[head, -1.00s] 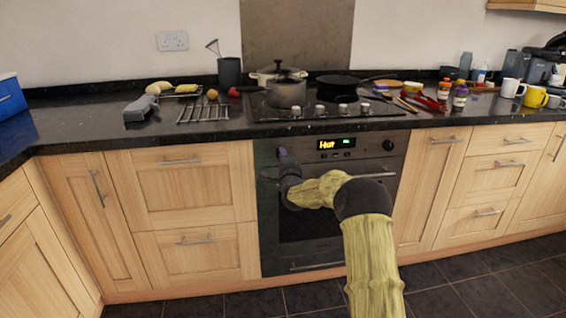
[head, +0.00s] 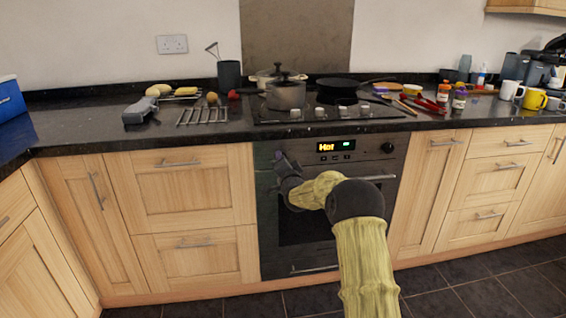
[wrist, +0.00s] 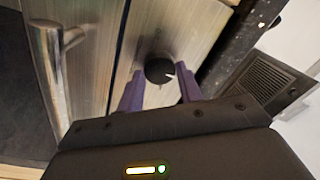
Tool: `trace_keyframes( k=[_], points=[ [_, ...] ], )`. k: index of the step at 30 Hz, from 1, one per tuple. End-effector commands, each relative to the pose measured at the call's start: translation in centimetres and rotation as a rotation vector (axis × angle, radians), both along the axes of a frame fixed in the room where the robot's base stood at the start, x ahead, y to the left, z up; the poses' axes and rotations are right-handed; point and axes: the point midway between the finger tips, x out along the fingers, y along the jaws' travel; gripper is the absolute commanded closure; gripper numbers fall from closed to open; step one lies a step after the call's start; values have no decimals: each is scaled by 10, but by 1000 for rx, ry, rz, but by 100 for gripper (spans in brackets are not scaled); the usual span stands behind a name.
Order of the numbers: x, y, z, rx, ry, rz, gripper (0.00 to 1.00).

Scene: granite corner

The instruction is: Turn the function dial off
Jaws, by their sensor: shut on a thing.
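The oven (head: 327,229) has a dark front with a lit display reading "Hot". The function dial (wrist: 159,69), black and round with a pale mark, sits between my purple gripper fingers in the wrist view. In the head view my gripper (head: 281,157) is at the left end of the oven's control panel and hides this dial. My gripper (wrist: 160,79) is shut on the dial in the wrist view. A second dark dial (head: 387,148) shows on the right end of the panel.
The oven handle (head: 372,178) runs below the panel, and a bar handle (wrist: 55,80) shows at left in the wrist view. Pots (head: 286,95) stand on the hob above. Wooden cupboards (head: 187,196) flank the oven. The floor in front is clear.

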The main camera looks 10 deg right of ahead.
Motion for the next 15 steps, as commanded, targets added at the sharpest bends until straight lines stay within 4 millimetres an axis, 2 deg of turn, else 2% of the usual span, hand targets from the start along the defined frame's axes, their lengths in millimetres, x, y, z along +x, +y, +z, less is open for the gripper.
trace_keyframes(
  k=[8, 9, 12, 15],
  points=[
    [0, 2, -1, -2, 1, 4, 87],
    [0, 2, -1, -2, 2, 3, 58],
    [0, 2, -1, -1, 2, 3, 43],
    [0, 1, -1, -1, 2, 2, 43]
  ],
)
